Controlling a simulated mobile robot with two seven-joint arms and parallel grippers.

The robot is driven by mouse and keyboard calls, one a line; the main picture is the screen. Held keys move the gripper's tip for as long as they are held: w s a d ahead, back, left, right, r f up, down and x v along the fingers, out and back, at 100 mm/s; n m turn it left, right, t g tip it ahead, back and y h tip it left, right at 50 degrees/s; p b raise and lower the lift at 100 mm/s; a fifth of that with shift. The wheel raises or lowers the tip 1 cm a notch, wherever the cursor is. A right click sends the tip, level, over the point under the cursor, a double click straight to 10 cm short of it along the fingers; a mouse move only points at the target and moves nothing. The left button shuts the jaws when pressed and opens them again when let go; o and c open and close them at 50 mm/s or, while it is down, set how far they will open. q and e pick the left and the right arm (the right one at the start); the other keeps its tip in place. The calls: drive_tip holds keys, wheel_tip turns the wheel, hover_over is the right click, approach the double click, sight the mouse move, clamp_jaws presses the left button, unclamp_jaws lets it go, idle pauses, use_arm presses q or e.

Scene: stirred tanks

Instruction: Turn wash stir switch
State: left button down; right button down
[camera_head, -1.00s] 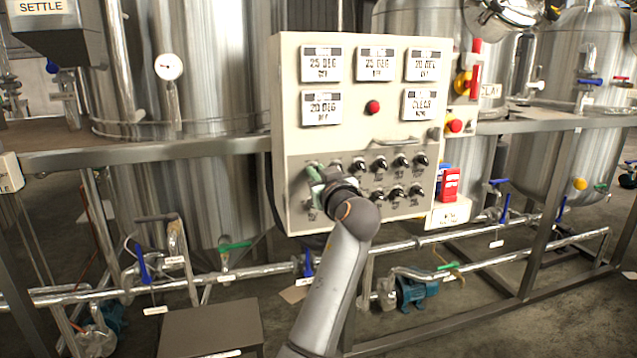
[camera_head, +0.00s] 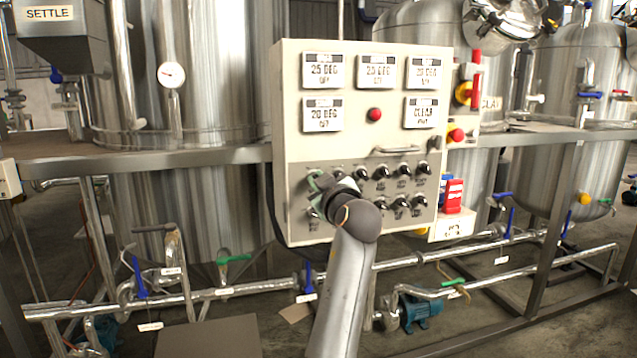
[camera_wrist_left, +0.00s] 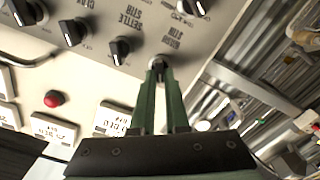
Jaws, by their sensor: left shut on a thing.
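The control panel (camera_head: 355,150) is a cream box with a grey lower half holding two rows of black switches. My left gripper (camera_head: 316,181) is at the left end of the upper row, its green fingers against the panel. In the left wrist view, upside down, the green fingers (camera_wrist_left: 159,72) are shut on the wash stir switch (camera_wrist_left: 159,61), by the label "WASH STIR". Most of this knob is hidden between the fingertips, so its angle is unclear. The settle stir switch (camera_wrist_left: 120,50) is beside it, untouched. My right gripper is not in view.
Above the switches are a panel handle (camera_head: 397,149), a red button (camera_head: 375,115) and several small displays. A red-and-yellow isolator (camera_head: 466,93) is right of the panel. Pipes with blue and green valves run below. A steel tank (camera_head: 225,80) stands behind.

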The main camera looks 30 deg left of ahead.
use_arm(q)
drive_tip(key=c, duration=0.9)
unclamp_jaws()
drive_tip(key=b+v, duration=0.2)
drive_tip(key=v, duration=1)
drive_tip(key=shift+s, duration=0.1)
drive_tip(key=shift+a, duration=0.1)
